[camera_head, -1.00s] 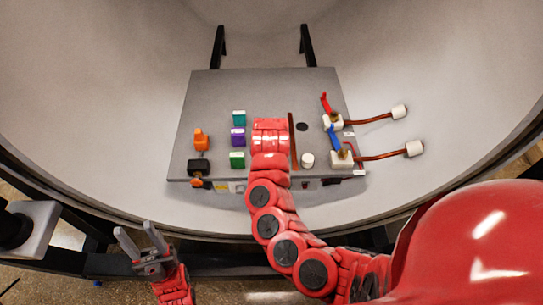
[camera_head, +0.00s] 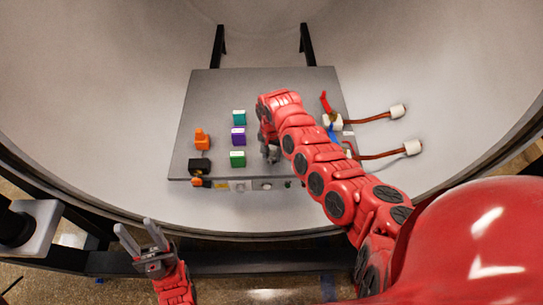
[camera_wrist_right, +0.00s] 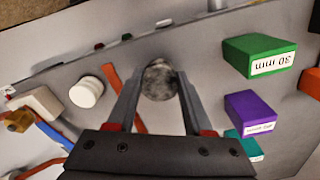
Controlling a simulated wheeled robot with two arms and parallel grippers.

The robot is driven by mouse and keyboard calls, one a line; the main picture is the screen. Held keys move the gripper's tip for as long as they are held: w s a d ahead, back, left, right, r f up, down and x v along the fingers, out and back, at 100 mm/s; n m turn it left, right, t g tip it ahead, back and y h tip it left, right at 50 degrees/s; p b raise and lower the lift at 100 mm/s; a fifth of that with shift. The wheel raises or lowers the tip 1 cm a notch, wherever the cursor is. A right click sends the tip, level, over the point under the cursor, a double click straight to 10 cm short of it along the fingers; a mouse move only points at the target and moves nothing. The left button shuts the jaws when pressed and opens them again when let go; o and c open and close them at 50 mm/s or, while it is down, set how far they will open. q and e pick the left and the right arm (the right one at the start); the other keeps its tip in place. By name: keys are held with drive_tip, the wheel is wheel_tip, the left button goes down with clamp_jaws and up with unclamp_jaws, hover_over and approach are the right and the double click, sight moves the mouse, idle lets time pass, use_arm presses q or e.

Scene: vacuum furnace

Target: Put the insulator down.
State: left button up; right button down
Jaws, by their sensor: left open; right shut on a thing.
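My right gripper (camera_head: 268,150) is low over the grey plate (camera_head: 215,90), right of the coloured blocks. In the right wrist view my right gripper (camera_wrist_right: 160,80) is shut on a round, mottled grey piece (camera_wrist_right: 158,80), which I take as the insulator. It is seen end-on between the fingertips; whether it touches the plate I cannot tell. My arm hides it in the head view. My left gripper (camera_head: 140,238) is open and empty, off the front of the plate at lower left.
Green (camera_head: 237,159), purple (camera_head: 238,136) and teal (camera_head: 239,117) blocks stand left of my right gripper. Orange (camera_head: 202,140) and black (camera_head: 199,166) pieces are farther left. A white cylinder (camera_wrist_right: 87,92) and a brown strip (camera_wrist_right: 125,95) are near the fingers. Copper leads (camera_head: 375,156) extend right.

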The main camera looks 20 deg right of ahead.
sight(272, 156)
drive_tip(key=shift+w+d+r, duration=0.1)
drive_tip(key=shift+w+r, duration=0.05)
drive_tip(key=shift+w, duration=0.65)
drive_tip(key=shift+d+f, duration=0.1)
drive_tip(key=shift+f, duration=1.65)
drive_tip(key=shift+f+b, duration=0.2)
drive_tip(key=shift+b, duration=0.15)
drive_tip(key=shift+c, duration=1.5)
unclamp_jaws()
drive_tip(key=shift+r, duration=0.2)
